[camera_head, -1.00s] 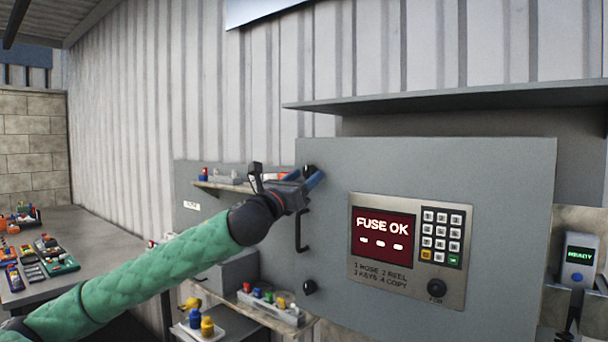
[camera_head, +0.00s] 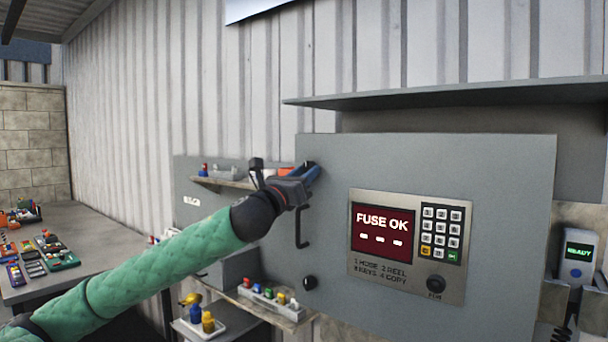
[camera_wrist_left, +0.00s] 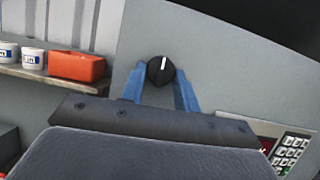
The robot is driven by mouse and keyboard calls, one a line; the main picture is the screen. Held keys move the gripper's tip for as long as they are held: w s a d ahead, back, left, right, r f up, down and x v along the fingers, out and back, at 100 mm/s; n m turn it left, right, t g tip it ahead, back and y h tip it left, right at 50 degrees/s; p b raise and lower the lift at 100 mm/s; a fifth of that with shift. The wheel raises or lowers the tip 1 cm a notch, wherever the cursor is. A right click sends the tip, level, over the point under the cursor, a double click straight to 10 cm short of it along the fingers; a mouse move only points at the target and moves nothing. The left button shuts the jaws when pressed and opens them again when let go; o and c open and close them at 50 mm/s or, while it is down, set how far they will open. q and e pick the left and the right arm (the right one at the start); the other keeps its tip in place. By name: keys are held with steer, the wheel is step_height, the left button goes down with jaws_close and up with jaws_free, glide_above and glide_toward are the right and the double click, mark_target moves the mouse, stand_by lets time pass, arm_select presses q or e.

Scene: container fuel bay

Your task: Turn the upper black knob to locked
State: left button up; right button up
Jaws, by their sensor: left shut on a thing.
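The upper black knob (camera_wrist_left: 160,71) sits near the upper left corner of the grey cabinet door (camera_head: 490,160). It is round, with a white pointer line that looks close to upright in the left wrist view. My left gripper (camera_head: 312,170) has its blue fingers shut on this knob, one on each side, as the left wrist view (camera_wrist_left: 160,78) shows. In the head view the gripper hides most of the knob. A lower black knob (camera_head: 310,283) sits near the door's lower left, apart from the gripper. My right gripper is not in view.
A black door handle (camera_head: 300,228) stands out just below my gripper. A panel with a red "FUSE OK" screen (camera_head: 383,232) and keypad (camera_head: 441,232) is on the door. A shelf with an orange box (camera_wrist_left: 77,67) is to the left. A grey ledge (camera_head: 450,98) overhangs above.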

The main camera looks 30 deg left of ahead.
arm_select(q)
steer(key=n+g+y+p, duration=0.1)
steer(key=n+y, duration=0.1)
steer(key=n, duration=0.4)
steer(key=n+g+y+p, duration=0.1)
steer(key=n+y+p, duration=0.1)
steer(key=n, duration=0.4)
steer(key=d+r+n+g+y+p, duration=0.1)
steer(key=n+g+y+p, duration=0.1)
steer(key=n, duration=0.4)
steer(key=shift+r+n+y, duration=0.1)
steer(key=shift+n+y, duration=0.3)
steer(key=shift+n+g+p, duration=0.5)
steer(key=shift+n+p, duration=0.2)
steer(key=shift+n, duration=0.9)
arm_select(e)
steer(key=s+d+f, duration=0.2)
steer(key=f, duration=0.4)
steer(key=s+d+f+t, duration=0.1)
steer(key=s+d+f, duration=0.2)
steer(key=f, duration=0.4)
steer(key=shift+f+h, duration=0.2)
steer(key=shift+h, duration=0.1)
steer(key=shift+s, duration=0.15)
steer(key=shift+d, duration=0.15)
arm_select(q)
steer(key=o, duration=1)
